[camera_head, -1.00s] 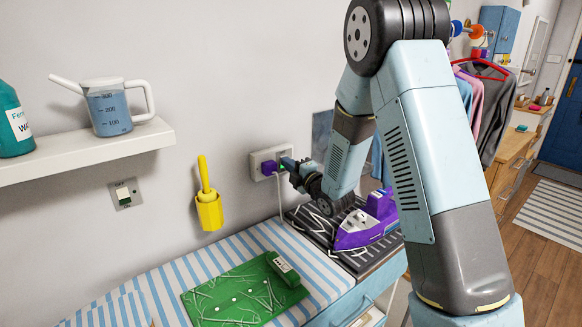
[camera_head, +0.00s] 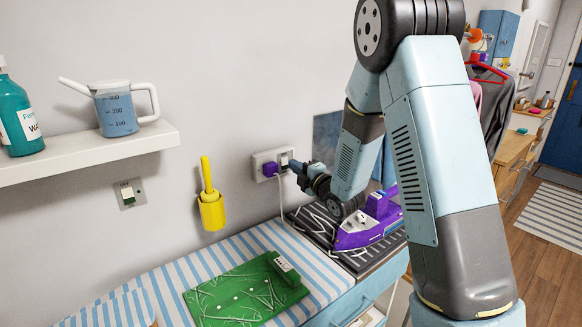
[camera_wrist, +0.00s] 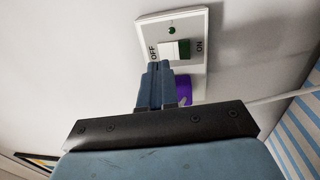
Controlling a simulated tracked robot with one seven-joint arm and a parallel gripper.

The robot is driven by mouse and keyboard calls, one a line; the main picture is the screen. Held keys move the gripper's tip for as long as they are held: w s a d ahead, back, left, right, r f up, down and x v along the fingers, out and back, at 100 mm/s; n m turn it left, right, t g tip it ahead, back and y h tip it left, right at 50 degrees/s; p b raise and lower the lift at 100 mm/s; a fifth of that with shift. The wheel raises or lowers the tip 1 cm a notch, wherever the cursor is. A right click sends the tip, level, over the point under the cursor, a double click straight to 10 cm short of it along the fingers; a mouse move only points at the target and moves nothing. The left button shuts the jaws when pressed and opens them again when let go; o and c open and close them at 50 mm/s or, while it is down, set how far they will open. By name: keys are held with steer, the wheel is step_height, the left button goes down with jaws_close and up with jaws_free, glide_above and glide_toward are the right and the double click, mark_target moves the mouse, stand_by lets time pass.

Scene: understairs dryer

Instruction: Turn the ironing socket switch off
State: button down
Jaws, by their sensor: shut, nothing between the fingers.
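The white wall socket (camera_head: 259,160) has a purple plug (camera_head: 270,169) in it and its switch at the right, beside my gripper (camera_head: 293,166). In the wrist view the socket plate (camera_wrist: 196,22) carries the words OFF at left and ON at right. Its rocker switch (camera_wrist: 168,51) is white towards OFF, with a green part towards ON. My gripper (camera_wrist: 158,68) is shut and empty, its tips at the lower OFF side of the rocker. I cannot tell whether they touch it. The purple plug (camera_wrist: 183,88) is partly hidden behind the fingers.
A purple iron (camera_head: 370,225) stands on a dark mat below my arm. A white cord hangs from the plug. A yellow holder (camera_head: 211,212), another wall switch (camera_head: 129,193) and a shelf (camera_head: 85,160) are to the left. A green board (camera_head: 240,295) lies on the striped cover.

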steer(key=r+v, duration=0.2)
steer(key=v, duration=0.8)
steer(key=shift+s+d, duration=0.25)
steer(key=shift+d, duration=0.05)
steer(key=s+d+r+m+g+h, duration=0.3)
steer(key=s+d+r+m+h, duration=0.3)
steer(key=d+r+m+h, duration=0.6)
steer(key=s+m+g+y, duration=0.1)
steer(key=s+m+g, duration=0.6)
steer(key=s+m, duration=0.6)
steer(key=s, duration=1.1)
steer(key=shift+s+d, duration=0.15)
steer(key=shift+d, duration=0.1)
